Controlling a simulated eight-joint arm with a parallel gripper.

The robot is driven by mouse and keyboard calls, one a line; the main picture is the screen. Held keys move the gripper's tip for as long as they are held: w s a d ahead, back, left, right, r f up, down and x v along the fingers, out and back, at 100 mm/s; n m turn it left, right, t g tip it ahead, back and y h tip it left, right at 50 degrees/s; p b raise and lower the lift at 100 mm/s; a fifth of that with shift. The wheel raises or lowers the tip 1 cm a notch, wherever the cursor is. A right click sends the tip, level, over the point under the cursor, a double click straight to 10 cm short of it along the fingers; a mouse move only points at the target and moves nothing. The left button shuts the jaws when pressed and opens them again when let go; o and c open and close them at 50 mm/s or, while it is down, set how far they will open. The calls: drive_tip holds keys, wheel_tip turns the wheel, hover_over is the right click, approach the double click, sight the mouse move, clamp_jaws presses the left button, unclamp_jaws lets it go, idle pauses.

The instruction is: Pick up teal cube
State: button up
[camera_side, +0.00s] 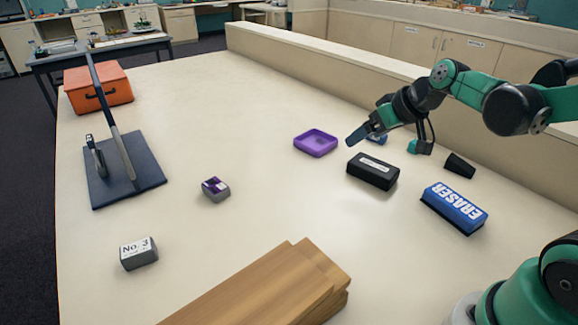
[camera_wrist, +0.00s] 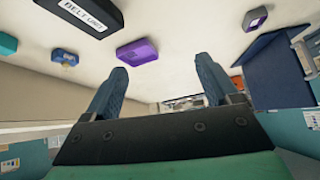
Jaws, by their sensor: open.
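The teal cube (camera_side: 424,148) sits on the table below and right of my gripper in the side view, partly covered by a dark part of my arm. In the wrist view it shows cut off at the left edge (camera_wrist: 7,44). My gripper (camera_side: 362,133) is held above the table, left of the cube in the side view. In the wrist view the slate-blue fingers of my gripper (camera_wrist: 160,66) are spread apart with nothing between them.
A small blue object (camera_side: 377,137) lies beside the cube. A purple tray (camera_side: 316,142), a black box (camera_side: 373,171), a black tapered block (camera_side: 460,165) and a blue eraser (camera_side: 455,208) are nearby. A low wall (camera_side: 340,68) runs behind.

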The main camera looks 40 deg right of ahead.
drive_tip(key=w+d+f+m+t, duration=0.1)
drive_tip(key=d+f, duration=0.1)
drive_tip(key=d, duration=0.6)
drive_tip(key=w+d+f+t, duration=0.1)
drive_tip(key=w+d+f, duration=0.15)
drive_tip(key=d, duration=0.45)
drive_tip(key=s+d+f+h, duration=0.1)
drive_tip(key=d+f, duration=0.1)
drive_tip(key=d, duration=0.1)
drive_tip(key=s+d+f+t+h, duration=0.1)
drive_tip(key=s+d+f, duration=0.1)
drive_tip(key=d, duration=0.2)
drive_tip(key=s+d+f+t, duration=0.1)
drive_tip(key=s+d+f, duration=0.1)
drive_tip(key=d, duration=0.1)
drive_tip(key=shift+s+d+h, duration=0.2)
drive_tip(key=shift+d+h, duration=0.2)
drive_tip(key=shift+w+d+f, duration=0.1)
drive_tip(key=shift+f, duration=0.1)
drive_tip(key=shift+x, duration=2.6)
drive_tip(key=shift+r, duration=0.1)
clamp_jaws()
